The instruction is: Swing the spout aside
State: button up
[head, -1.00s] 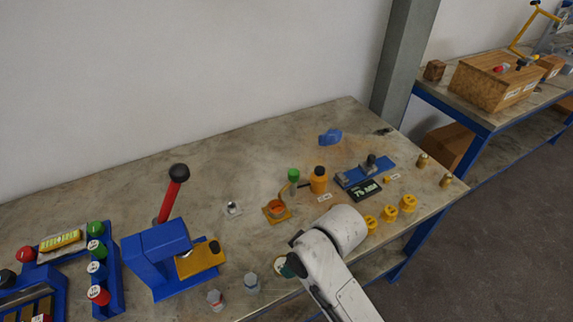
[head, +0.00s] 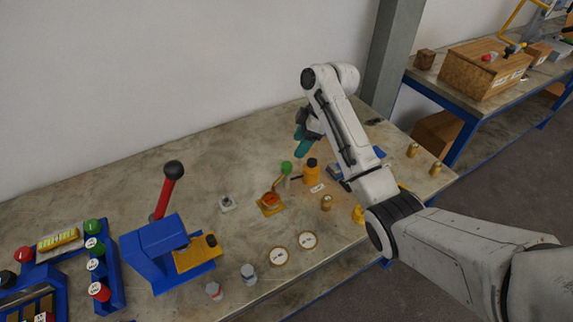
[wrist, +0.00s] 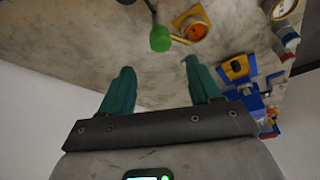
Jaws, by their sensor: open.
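The spout (head: 277,183) is a thin curved orange-brown tube beside a post with a green knob (head: 286,167). Its lower end reaches over an orange round cup (head: 270,199) on an orange square plate. In the wrist view the green knob (wrist: 160,38) is beyond the fingertips, with the spout (wrist: 180,40) running right to the orange cup (wrist: 192,27). My gripper (head: 301,146) has teal fingers and hangs above the table behind the knob, apart from it. In the wrist view my gripper (wrist: 159,66) is open and empty.
An orange bottle (head: 311,173) stands just right of the knob. A small pale flanged fitting (head: 228,204) sits to the left. A blue press with a red lever (head: 168,192) stands further left. Bare tabletop lies behind the spout and to its left.

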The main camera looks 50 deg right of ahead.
aim_at(287, 164)
jog(key=p+x, duration=0.1)
jog(key=x, duration=0.9)
jog(key=shift+w+a+f, duration=0.1)
jog(key=shift+a+f, duration=0.05)
jog(key=shift+f, duration=0.15)
grip_shut()
